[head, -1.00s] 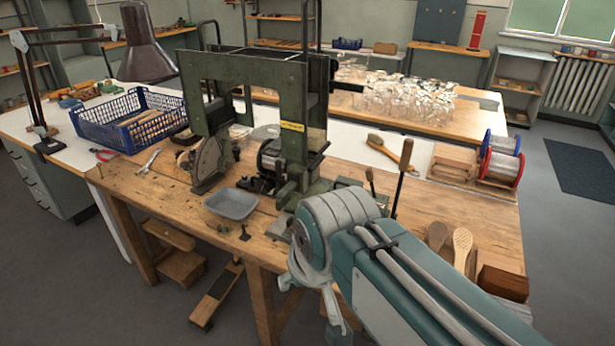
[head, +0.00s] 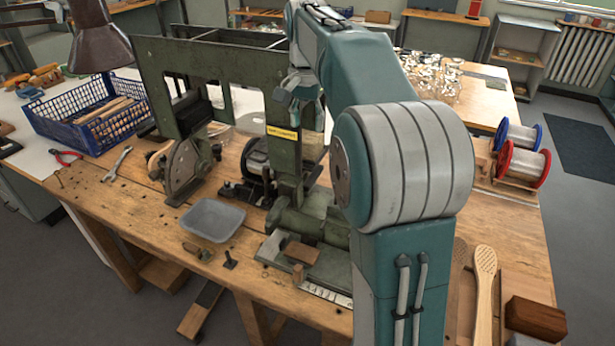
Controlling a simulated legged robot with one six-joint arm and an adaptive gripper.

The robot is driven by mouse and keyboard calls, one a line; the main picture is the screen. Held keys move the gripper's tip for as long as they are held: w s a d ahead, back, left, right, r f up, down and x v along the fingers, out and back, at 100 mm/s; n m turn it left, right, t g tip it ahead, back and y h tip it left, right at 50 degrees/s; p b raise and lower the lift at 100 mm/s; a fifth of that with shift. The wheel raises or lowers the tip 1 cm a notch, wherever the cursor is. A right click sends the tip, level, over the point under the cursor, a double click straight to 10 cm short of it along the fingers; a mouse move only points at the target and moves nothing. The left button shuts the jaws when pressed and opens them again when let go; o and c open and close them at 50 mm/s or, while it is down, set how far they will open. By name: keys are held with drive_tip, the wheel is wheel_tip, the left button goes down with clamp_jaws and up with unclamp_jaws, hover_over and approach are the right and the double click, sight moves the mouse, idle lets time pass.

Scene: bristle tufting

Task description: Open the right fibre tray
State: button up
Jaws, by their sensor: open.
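The green tufting machine (head: 215,58) stands on the wooden bench, left of and behind my arm. Its top shows dark open-topped spaces behind the front panel. I cannot tell for sure which part is the right fibre tray; my arm covers much of the machine's right side. My gripper (head: 294,102) is small in view, open, with nothing seen in it. It hangs in front of the machine's right upright, above the yellow label (head: 282,133). I cannot tell whether it touches the machine.
A grey dish (head: 213,219) lies on the bench front. Wire spools (head: 523,160), a wooden paddle (head: 485,275) and a brown block (head: 536,321) are at right. Glassware stands behind.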

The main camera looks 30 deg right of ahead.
hover_over(310, 179)
drive_tip(key=f, duration=0.8)
drive_tip(key=shift+d+f, duration=0.3)
drive_tip(key=f, duration=0.4)
drive_tip(key=a+f, duration=0.1)
drive_tip(key=f, duration=0.1)
drive_tip(key=shift+f, duration=0.1)
drive_tip(key=shift+d+f, duration=0.3)
drive_tip(key=shift+f, duration=0.05)
drive_tip(key=shift+a, duration=0.1)
clamp_jaws()
